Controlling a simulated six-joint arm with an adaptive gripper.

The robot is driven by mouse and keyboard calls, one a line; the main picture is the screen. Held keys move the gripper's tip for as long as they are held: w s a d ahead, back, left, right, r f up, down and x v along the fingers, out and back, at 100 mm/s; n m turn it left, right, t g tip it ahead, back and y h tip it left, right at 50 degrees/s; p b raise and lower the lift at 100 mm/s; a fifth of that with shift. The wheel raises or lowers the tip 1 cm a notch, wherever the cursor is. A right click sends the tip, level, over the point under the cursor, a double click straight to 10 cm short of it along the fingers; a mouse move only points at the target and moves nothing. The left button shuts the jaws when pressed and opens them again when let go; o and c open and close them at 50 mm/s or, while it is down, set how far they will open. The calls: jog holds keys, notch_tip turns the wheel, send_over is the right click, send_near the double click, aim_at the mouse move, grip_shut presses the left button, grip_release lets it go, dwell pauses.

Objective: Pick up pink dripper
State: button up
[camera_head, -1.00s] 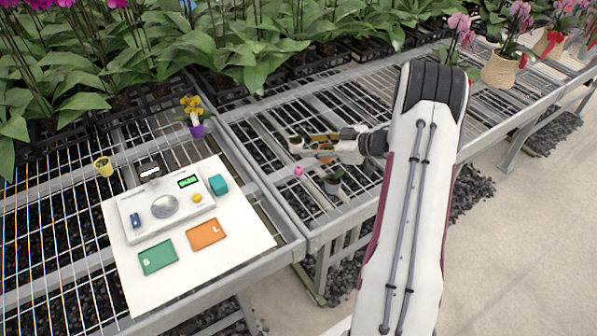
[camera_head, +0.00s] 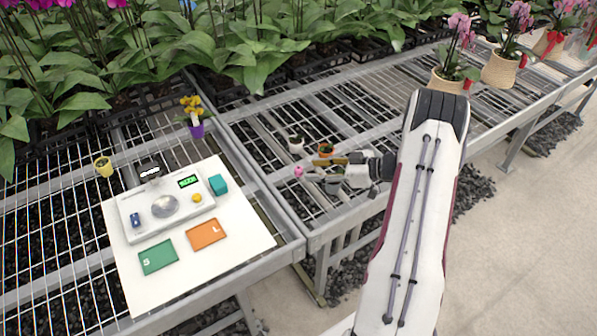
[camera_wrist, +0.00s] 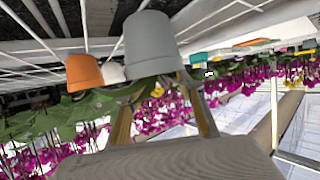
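A small pink thing (camera_head: 299,171), which looks like the pink dripper, stands on the mesh bench right of the white mat in the head view. It is too small there to make out its shape, and I do not see it in the wrist view. My gripper (camera_head: 312,170) is just right of it with its fingers pointing left; whether they touch it I cannot tell. In the wrist view my gripper (camera_wrist: 162,100) has its two fingers spread apart, with a grey pot (camera_wrist: 153,44) beyond them. I see nothing held.
An orange pot (camera_head: 326,150) and a white pot (camera_head: 296,146) stand behind my gripper. To the left, a white mat (camera_head: 118,262) carries a scale (camera_head: 187,212), a green card (camera_head: 157,257) and an orange card (camera_head: 207,234). Leafy plants line the back.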

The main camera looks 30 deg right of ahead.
aim_at(298, 168)
jog(key=shift+x, duration=0.95)
jog(key=shift+w+f, duration=0.1)
jog(key=shift+d+x, duration=0.2)
jog(key=shift+x, duration=2.3)
jog(key=shift+w, duration=0.1)
jog(key=c, duration=0.9)
